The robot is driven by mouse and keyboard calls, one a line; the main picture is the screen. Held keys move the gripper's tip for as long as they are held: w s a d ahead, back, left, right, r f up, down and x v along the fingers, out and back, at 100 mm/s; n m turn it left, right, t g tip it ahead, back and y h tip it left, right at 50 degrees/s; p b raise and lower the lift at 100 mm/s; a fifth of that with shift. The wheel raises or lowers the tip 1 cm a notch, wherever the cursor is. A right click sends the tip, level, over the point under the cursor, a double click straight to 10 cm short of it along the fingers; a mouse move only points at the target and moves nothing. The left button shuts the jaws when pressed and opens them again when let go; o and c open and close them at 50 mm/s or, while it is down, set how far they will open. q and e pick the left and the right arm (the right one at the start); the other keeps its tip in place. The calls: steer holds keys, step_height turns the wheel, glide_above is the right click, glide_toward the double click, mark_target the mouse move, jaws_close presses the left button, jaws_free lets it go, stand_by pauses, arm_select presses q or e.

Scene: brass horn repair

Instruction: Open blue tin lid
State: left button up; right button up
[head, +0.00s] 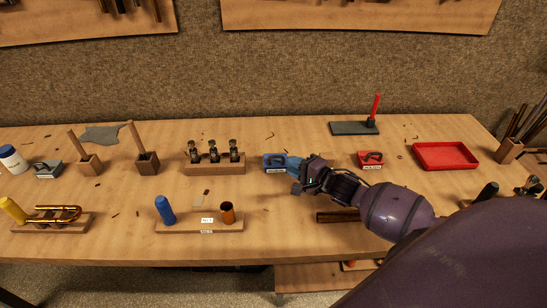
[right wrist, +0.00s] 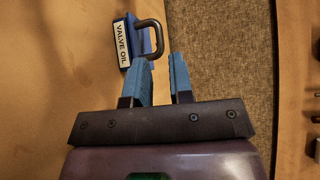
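The blue tin (head: 272,161) stands on the workbench near the middle, with a dark loop handle on its lid. In the right wrist view the tin (right wrist: 128,42) shows a white "VALVE OIL" label, and the handle (right wrist: 159,32) curves out on the side towards my gripper. The lid appears shut. My right gripper (head: 295,163) is just right of the tin. In the wrist view its blue fingers (right wrist: 160,62) are apart with nothing between them; their tips are close to the handle. I cannot tell whether they touch it. My left gripper is out of view.
A wooden rack with several valves (head: 215,170) stands left of the tin. A red tin (head: 370,158) and a red tray (head: 445,155) are to the right. A wooden stand (head: 185,227) with a blue cylinder and a copper cup is in front. The bench just before the tin is clear.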

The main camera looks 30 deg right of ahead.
mark_target(276, 157)
steer(key=b+x, duration=0.1)
steer(key=x, duration=0.6)
steer(key=shift+w+f, duration=0.15)
steer(key=shift+w, duration=0.1)
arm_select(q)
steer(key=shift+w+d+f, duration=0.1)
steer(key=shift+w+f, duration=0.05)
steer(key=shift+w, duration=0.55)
arm_select(e)
steer(key=shift+w, duration=0.1)
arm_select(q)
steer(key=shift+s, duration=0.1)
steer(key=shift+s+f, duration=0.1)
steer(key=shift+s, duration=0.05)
arm_select(e)
jaws_close()
